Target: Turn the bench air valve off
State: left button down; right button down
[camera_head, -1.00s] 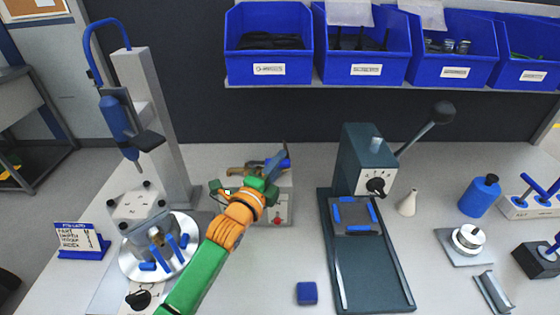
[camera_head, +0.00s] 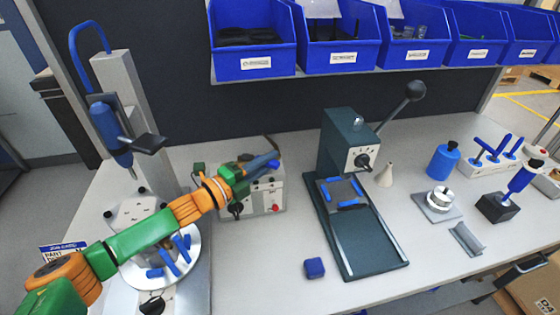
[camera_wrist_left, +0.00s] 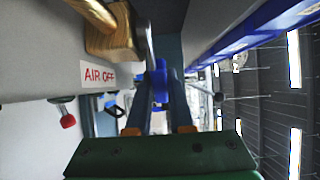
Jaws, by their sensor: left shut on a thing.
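The air valve has a brass body (camera_wrist_left: 112,30), seen at the top left of the left wrist view, with a flat metal lever beside it. An "AIR OFF" label (camera_wrist_left: 98,73) is next to it. The blue lever grip (camera_wrist_left: 160,82) lies between the fingers of my left gripper (camera_wrist_left: 158,88), which is shut on it. In the head view my left gripper (camera_head: 262,165) is at the top of a pale box (camera_head: 262,198) and hides most of the valve. My right gripper is in neither view.
A green press (camera_head: 345,150) with a long lever stands right of the box. A blue block (camera_head: 314,268) lies in front. Blue bins (camera_head: 252,40) hang above.

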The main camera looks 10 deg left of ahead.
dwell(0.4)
pick_arm(q)
jog(key=c, duration=0.8)
grip_release()
